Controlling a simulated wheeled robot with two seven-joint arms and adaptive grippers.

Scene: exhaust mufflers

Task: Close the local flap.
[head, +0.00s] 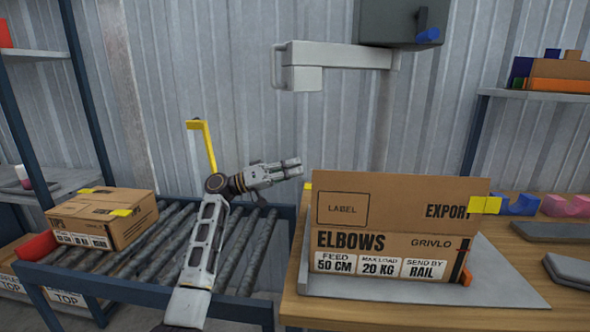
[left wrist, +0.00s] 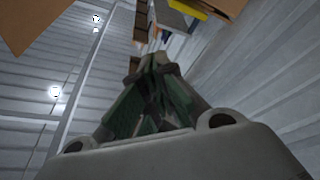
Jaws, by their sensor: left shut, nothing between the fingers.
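A cardboard box (head: 390,257) marked ELBOWS GRIVLO stands on the wooden table's grey plate. A flap (head: 400,200) marked LABEL and EXPORT stands up along its near side, with a yellow tab (head: 485,205) at its right end. A bit of yellow shows at its left edge. I see no flap marked local; the box's inside and far side are hidden behind the upright flap. My left gripper (head: 298,167) is shut and empty, just left of the flap's upper left corner and apart from it. Its fingers also show in the left wrist view (left wrist: 158,62). My right gripper is not in view.
A closed box (head: 105,228) lies on the roller conveyor (head: 180,245) at left. A yellow post (head: 205,145) rises behind the conveyor. A pale overhead arm (head: 335,55) hangs above the box. Grey pads (head: 555,231) and pink and blue blocks lie at right.

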